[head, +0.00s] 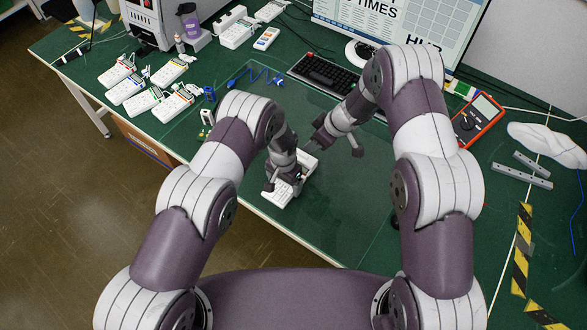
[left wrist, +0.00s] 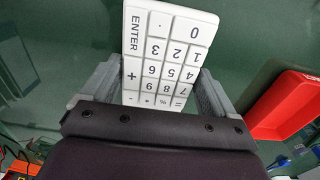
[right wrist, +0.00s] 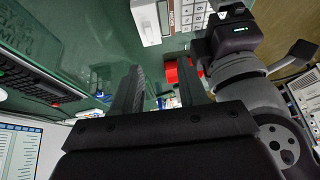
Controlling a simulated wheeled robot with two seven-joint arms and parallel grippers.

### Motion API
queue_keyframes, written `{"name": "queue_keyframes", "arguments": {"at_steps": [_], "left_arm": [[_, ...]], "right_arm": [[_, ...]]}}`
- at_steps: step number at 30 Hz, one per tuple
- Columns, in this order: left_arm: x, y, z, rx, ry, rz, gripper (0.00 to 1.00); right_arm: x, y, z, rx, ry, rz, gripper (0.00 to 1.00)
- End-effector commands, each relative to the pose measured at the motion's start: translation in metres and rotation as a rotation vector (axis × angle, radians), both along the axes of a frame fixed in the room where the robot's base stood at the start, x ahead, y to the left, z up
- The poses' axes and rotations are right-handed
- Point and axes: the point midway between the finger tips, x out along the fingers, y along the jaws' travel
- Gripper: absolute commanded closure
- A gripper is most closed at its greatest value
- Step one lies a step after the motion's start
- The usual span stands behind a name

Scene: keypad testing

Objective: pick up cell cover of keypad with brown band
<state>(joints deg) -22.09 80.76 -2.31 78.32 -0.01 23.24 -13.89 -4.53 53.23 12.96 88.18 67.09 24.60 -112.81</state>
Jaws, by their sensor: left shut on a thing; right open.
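A white keypad (head: 277,195) lies on the green mat near the table's front edge. My left gripper (head: 282,186) is shut across it, a finger on each side. The left wrist view shows its number keys and ENTER key (left wrist: 165,50) between the fingers. In the right wrist view the keypad's white end (right wrist: 150,20) shows a dark brownish strip beside the keys; I cannot clearly make out a cell cover. My right gripper (head: 336,147) is open and empty, above and to the right of the keypad's far end. My left gripper also shows there (right wrist: 228,45).
Several other keypads (head: 145,100) stand at the left of the table. A black keyboard (head: 325,77) and monitor (head: 400,25) are behind. A red box (left wrist: 290,105) shows in the left wrist view. A red multimeter (head: 477,122) lies right. The mat right of the keypad is clear.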

Motion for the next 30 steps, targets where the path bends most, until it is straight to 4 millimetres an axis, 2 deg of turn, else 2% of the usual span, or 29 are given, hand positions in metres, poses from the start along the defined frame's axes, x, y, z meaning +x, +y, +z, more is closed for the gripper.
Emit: {"name": "queue_keyframes", "arguments": {"at_steps": [2,5,13,21,26,30], "left_arm": [[0.000,0.000,0.000,0.000,0.000,0.000,0.46],[0.000,0.000,0.000,-0.001,-0.001,0.000,0.46],[0.000,0.000,0.000,0.000,0.000,0.000,0.46],[0.000,0.000,0.000,-0.001,-0.001,0.000,0.46],[0.000,0.000,0.000,-0.001,-0.001,0.000,0.46],[0.000,0.000,0.000,-0.001,-0.001,0.000,0.46]], "right_arm": [[0.003,0.013,0.005,-0.023,0.044,0.028,0.57],[0.006,0.019,0.010,-0.092,0.103,0.037,0.57],[0.021,0.013,0.018,-0.279,0.143,-0.016,0.57],[0.026,0.018,-0.034,-0.293,0.144,-0.026,0.57],[0.027,0.021,-0.053,-0.293,0.145,-0.026,0.57],[0.026,0.024,-0.080,-0.293,0.145,-0.026,0.57]]}}
